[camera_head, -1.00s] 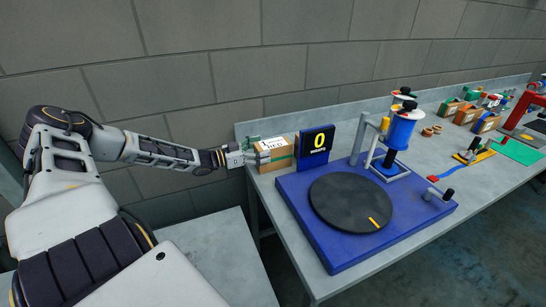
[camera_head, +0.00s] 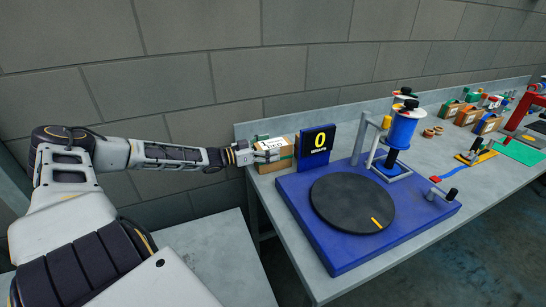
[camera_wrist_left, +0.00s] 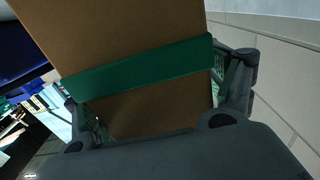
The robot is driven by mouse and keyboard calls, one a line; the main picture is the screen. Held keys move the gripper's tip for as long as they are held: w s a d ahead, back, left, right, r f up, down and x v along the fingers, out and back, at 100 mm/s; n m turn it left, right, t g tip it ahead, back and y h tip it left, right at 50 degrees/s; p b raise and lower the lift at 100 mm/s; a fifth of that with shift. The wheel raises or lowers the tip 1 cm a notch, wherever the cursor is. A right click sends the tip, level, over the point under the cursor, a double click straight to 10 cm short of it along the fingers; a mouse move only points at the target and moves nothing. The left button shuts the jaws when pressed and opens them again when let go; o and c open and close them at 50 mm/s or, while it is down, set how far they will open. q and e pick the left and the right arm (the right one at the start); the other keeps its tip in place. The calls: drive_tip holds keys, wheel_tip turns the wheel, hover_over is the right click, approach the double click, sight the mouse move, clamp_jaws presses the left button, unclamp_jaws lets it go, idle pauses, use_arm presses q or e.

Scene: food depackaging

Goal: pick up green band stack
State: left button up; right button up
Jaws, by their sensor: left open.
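The green band stack is a brown cardboard block with a green band around it. In the head view the stack (camera_head: 284,164) stands at the left end of the table, beside the black counter sign. In the left wrist view its green band (camera_wrist_left: 140,68) crosses the brown face between my fingers. My left gripper (camera_head: 268,156) is at the stack's left side, open, with a finger on either side of it. I cannot tell whether the fingers touch it. The stack's far side is hidden. My right gripper is not in view.
A blue wrapping machine (camera_head: 330,242) with a black turntable (camera_head: 350,203) stands right of the stack. The counter sign (camera_head: 317,147) reads 0. Several boxes and tools sit farther right. A grey wall (camera_head: 230,60) runs close behind the table.

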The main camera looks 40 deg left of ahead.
use_arm(q)
drive_tip(key=shift+c, duration=0.3)
drive_tip(key=c, duration=0.9)
drive_tip(key=shift+c, duration=0.7)
drive_tip(key=shift+r, duration=0.55)
drive_tip(key=shift+r+p, duration=0.3)
drive_tip(key=shift+r, duration=0.05)
wheel_tip(320, 180, up, 7)
drive_tip(key=shift+f+p, duration=0.1)
drive_tip(key=shift+p, duration=0.6)
drive_tip(key=shift+c, duration=0.2)
drive_tip(key=shift+r, duration=0.8)
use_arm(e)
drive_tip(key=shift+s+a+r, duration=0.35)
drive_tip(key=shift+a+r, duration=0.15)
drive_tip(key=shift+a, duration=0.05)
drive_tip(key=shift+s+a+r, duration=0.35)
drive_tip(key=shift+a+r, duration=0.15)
